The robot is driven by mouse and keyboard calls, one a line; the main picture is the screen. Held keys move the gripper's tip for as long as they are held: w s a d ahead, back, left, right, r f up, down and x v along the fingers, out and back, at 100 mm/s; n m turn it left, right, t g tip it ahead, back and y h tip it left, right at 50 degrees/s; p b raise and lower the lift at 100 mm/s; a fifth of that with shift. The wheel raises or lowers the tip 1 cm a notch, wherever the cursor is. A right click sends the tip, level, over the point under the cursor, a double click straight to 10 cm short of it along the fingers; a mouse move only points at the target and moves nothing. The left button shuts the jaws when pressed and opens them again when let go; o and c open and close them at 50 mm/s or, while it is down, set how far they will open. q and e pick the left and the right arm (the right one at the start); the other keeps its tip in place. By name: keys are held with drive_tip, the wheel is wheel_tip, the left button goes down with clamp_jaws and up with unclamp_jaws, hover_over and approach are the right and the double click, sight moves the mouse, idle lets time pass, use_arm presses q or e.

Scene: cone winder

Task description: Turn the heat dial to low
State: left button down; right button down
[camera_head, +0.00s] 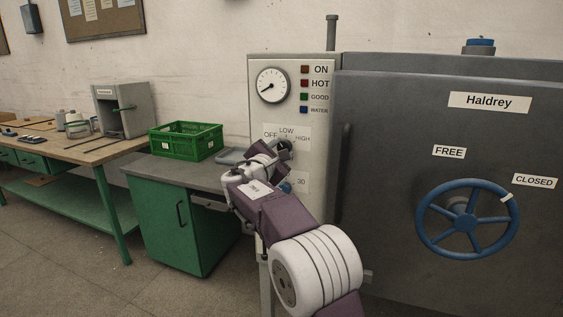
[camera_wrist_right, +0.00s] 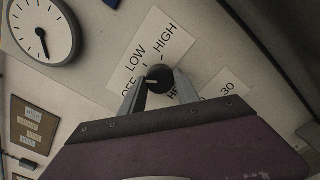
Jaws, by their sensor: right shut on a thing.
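The heat dial is a round black knob (camera_wrist_right: 160,78) on a white label plate (camera_wrist_right: 158,38) marked OFF, LOW and HIGH. Its pale pointer mark appears to point toward OFF in the right wrist view. My right gripper (camera_wrist_right: 160,84) is shut on the knob, one finger on each side. In the head view my right gripper (camera_head: 281,150) reaches the control panel (camera_head: 304,122) just below the word LOW and hides part of the dial. My left gripper is not in view.
A round gauge (camera_head: 272,85) and several coloured lamps sit above the dial. A second dial (camera_head: 286,187) marked 30 is below, partly hidden. A grey door with a blue handwheel (camera_head: 466,219) is to the right. A green crate (camera_head: 186,141) stands on the bench to the left.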

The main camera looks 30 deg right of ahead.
drive_tip(key=shift+f+m+b, duration=0.1)
drive_tip(key=shift+m+b, duration=2.2)
drive_tip(key=shift+m, duration=0.7)
drive_tip(key=c, duration=0.9)
unclamp_jaws()
drive_tip(key=b+v, duration=0.1)
drive_tip(key=v, duration=0.8)
drive_tip(key=shift+m+b, duration=0.3)
drive_tip(key=shift+b, duration=0.05)
